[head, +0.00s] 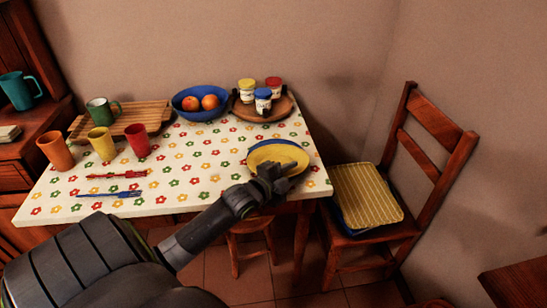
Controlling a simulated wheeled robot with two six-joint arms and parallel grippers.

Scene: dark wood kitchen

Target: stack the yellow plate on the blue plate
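The yellow plate (272,153) is at the right end of the table, overlapping the blue plate (273,142), whose rim shows behind and around it. I cannot tell whether the yellow plate rests on the blue one or is held slightly above it. My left gripper (281,172) is at the near edge of the yellow plate and covers part of it. Its fingers are dark and small here, so I cannot tell whether they are open or shut on the rim. My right gripper is not in view.
The flowered table (205,165) holds a blue bowl (188,113) with fruit, a round tray (245,112) with jars, a wooden board (155,112), several mugs and two thin items. A chair (430,135) stands right. The table's middle is clear.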

